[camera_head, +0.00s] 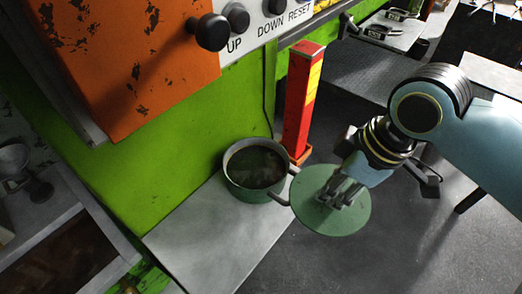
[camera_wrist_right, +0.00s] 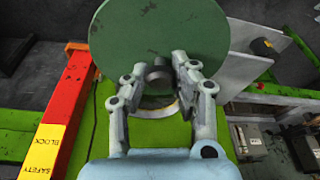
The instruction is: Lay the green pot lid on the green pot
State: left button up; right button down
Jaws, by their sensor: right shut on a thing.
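The green pot (camera_head: 257,190) stands open, without a cover, on a light grey board beside the green press wall in the head view. My right gripper (camera_head: 339,192) is shut on the lid's knob. In the right wrist view the lid (camera_wrist_right: 150,32) fills the top middle, and the fingers (camera_wrist_right: 172,72) close on its dark knob (camera_wrist_right: 158,74). The lid hides most of what lies behind it there. My left gripper is not in view.
A red and yellow safety block (camera_head: 302,100) stands upright behind the pot and lid. The grey board (camera_head: 200,240) has free room in front of the pot. Press buttons (camera_head: 212,31) jut out above. A shelf (camera_head: 40,215) is at the left.

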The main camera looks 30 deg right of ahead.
jog(key=shift+s+a, duration=0.25)
jog(key=shift+s, duration=0.25)
jog(key=shift+a, duration=0.1)
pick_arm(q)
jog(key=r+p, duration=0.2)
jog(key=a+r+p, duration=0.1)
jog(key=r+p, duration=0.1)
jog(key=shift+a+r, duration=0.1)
pick_arm(e)
jog(key=w+a, duration=0.1)
jog(key=w, duration=0.4)
jog(key=w+a+f, duration=0.1)
jog(key=w+a, duration=0.1)
jog(key=w, duration=0.4)
jog(key=w+a+f, duration=0.1)
jog(key=w+a, duration=0.1)
jog(key=w, duration=0.3)
jog(key=shift+w+a, duration=0.25)
jog(key=shift+w, duration=0.05)
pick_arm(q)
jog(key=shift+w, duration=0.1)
pick_arm(e)
jog(key=shift+f, duration=0.1)
jog(key=c, duration=1.1)
grip_release()
